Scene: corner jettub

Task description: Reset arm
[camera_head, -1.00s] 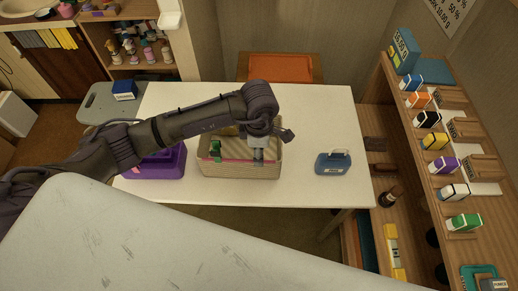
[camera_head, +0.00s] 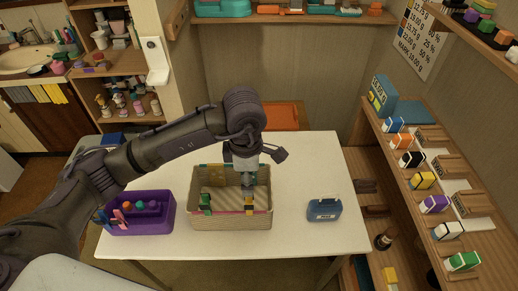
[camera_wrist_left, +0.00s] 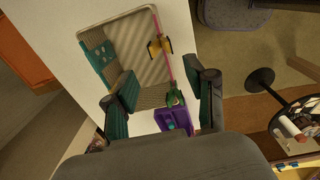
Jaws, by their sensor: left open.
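My left gripper (camera_head: 248,180) hangs over the back right part of a woven tan basket (camera_head: 230,221) on the white table. In the left wrist view its two fingers (camera_wrist_left: 164,88) are spread apart with nothing between them. The basket also shows below them there (camera_wrist_left: 118,31). Small clips stand on the basket or inside it: a green one (camera_head: 206,203), a yellow one (camera_head: 216,173) and a teal one that shows in the wrist view (camera_wrist_left: 101,55). I cannot tell if the fingers touch the basket. My right gripper is not in view.
A purple bin (camera_head: 155,220) with small items stands left of the basket. A blue box (camera_head: 324,210) sits on the right of the white table (camera_head: 290,160). A wooden shelf (camera_head: 440,200) with several coloured boxes runs along the right. The table behind the blue box is clear.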

